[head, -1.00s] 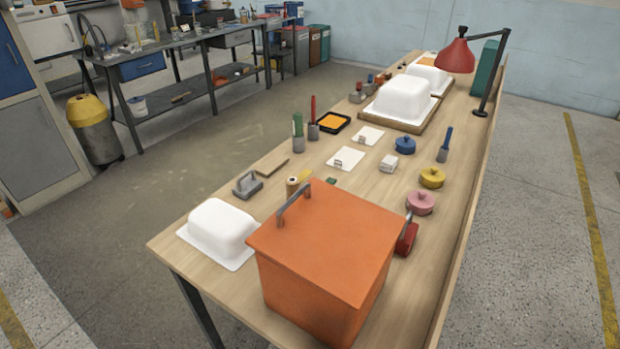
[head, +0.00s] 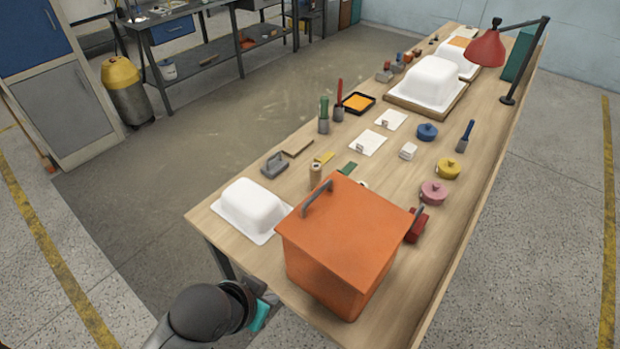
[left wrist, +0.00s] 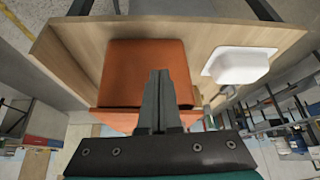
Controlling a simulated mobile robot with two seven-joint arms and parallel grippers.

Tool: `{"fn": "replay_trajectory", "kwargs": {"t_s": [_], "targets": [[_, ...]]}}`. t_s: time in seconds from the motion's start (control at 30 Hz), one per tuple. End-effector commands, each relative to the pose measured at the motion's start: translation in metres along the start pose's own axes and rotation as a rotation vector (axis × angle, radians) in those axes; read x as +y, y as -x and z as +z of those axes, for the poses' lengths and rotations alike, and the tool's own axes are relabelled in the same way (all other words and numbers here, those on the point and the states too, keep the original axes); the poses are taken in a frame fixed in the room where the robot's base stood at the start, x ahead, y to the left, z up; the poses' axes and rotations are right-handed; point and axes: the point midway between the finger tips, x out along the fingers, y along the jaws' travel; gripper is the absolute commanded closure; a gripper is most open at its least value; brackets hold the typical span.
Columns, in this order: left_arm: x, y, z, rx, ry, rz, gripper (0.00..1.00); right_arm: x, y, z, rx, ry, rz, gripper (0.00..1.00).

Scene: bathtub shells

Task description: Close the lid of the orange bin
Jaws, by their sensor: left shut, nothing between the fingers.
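The orange bin (head: 330,280) stands on the near end of the wooden table. Its flat orange lid (head: 350,230) lies across the top, with a grey handle (head: 317,197) near its left edge. I see no clear gap under the lid. In the left wrist view the bin (left wrist: 145,70) appears upside down, beyond my fingers, which hide part of it. My left gripper (head: 269,298) is low in front of the table's near edge, left of the bin and apart from it. Its fingers (left wrist: 160,76) are together and empty. My right gripper is not in view.
A white tub shell (head: 252,208) sits left of the bin, close to it. A red object (head: 416,227) stands at the bin's right side. The table (head: 215,215) holds several small tools and pots farther back. Open floor lies to the left.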

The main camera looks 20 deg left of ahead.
Motion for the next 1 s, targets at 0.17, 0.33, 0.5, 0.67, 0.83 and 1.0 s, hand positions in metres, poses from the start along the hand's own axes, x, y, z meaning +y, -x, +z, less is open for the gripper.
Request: {"fn": "replay_trajectory", "kwargs": {"t_s": [0.17,0.33,0.5,0.67,0.83,1.0], "targets": [[-0.011,0.009,-0.053,0.225,-0.023,0.049,1.00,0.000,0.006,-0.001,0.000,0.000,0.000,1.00],[-0.024,0.016,-0.097,0.439,-0.019,0.107,1.00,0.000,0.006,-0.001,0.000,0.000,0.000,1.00],[-0.043,0.030,-0.136,0.639,0.005,0.162,1.00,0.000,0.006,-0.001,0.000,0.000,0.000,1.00],[-0.056,0.043,-0.158,0.758,0.027,0.192,1.00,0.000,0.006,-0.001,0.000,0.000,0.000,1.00],[-0.061,0.048,-0.167,0.804,0.037,0.204,1.00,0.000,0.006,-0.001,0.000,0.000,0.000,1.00],[-0.060,0.041,-0.176,0.807,0.039,0.203,1.00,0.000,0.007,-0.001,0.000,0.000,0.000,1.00]]}}
